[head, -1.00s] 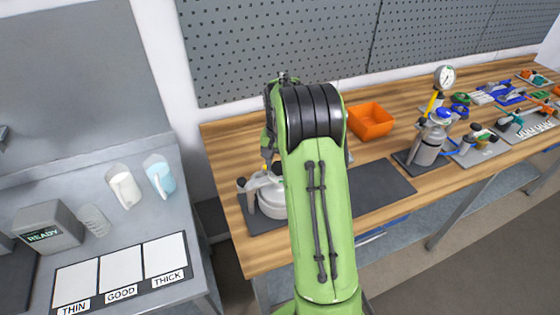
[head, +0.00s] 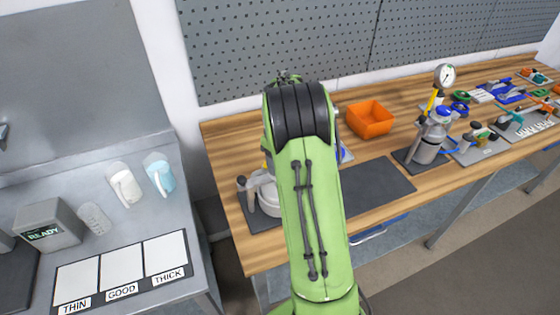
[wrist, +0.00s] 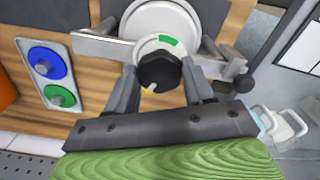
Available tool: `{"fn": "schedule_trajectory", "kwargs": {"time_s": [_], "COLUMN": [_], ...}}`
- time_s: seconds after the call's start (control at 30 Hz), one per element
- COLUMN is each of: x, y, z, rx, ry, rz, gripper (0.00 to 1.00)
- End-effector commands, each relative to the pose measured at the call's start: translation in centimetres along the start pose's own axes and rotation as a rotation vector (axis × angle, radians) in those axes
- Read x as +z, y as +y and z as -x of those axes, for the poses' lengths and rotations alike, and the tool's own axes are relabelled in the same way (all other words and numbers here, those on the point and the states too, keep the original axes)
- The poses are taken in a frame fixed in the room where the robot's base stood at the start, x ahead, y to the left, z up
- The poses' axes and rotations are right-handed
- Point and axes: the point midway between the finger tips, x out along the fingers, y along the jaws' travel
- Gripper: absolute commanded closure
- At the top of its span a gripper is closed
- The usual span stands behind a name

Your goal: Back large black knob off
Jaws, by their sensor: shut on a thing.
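The large black knob (wrist: 159,71) shows in the wrist view, faceted, with a small yellow mark on its lower edge. It sits in front of a round white and grey lid (wrist: 158,24) with a green patch. My gripper (wrist: 161,84) has one finger on each side of the knob and is shut on it. In the head view the grey pot (head: 268,198) stands on a dark mat at the left of the wooden bench, partly behind my green arm. The arm hides the knob and my gripper there.
A metal bar crosses the lid, with a smaller black knob (wrist: 243,83) at its right end. A plate with blue and green round parts (wrist: 50,75) lies to the left. An orange bin (head: 370,119) and a gauge bottle (head: 432,142) stand farther right. The dark mat (head: 376,187) is clear.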

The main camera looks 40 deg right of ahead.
Motion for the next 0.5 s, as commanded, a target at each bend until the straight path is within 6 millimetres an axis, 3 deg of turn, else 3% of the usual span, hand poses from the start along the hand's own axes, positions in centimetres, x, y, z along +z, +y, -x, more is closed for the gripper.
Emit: {"fn": "schedule_trajectory", "kwargs": {"time_s": [0.5], "x": [0.24], "y": [-0.22], "z": [-0.46], "rx": [-0.011], "ry": [-0.012], "rz": [0.209], "gripper": [0.78]}}
